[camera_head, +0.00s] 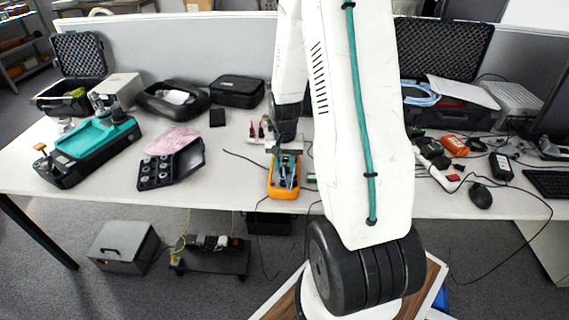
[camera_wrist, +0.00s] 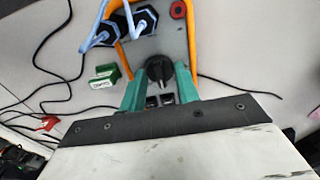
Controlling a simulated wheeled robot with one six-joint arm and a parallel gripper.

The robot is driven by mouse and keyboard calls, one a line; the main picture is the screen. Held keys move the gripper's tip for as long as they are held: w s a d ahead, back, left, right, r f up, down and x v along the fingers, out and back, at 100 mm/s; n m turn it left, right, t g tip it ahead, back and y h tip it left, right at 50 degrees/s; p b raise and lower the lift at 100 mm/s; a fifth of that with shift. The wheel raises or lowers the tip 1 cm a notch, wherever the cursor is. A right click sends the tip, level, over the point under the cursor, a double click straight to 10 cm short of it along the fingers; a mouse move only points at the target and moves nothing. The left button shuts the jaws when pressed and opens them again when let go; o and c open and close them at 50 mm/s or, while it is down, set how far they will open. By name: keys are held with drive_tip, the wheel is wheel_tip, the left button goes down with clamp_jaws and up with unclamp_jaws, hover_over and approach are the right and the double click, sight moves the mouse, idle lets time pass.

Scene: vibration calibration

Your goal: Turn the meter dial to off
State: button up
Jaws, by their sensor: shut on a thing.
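The orange-edged meter (camera_head: 284,189) lies on the white table, just below my gripper in the head view. In the wrist view its grey face (camera_wrist: 174,38) shows with an orange rim. The black round dial (camera_wrist: 159,71) sits between the tips of my gripper (camera_wrist: 160,88), whose two teal fingers stand on either side of it. The fingers are shut on the dial. Blue leads with black hexagonal ends are at the meter's far end in the wrist view. The dial's markings are too small to read. My arm hides part of the table in the head view.
A black tray (camera_head: 170,165) and a teal-topped device (camera_head: 88,148) stand to the left. A black mouse (camera_head: 480,196) lies to the right. Some bare table shows left of the meter.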

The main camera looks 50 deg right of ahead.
sight(285, 165)
drive_tip(key=o, duration=1)
drive_tip(key=shift+r, duration=0.15)
wheel_tip(285, 165, up, 8)
drive_tip(key=shift+f, duration=0.2)
drive_tip(key=shift+w+d+f, duration=0.15)
drive_tip(key=shift+w+d, duration=0.1)
drive_tip(key=shift+c, duration=0.2)
drive_tip(key=shift+f, duration=3.85)
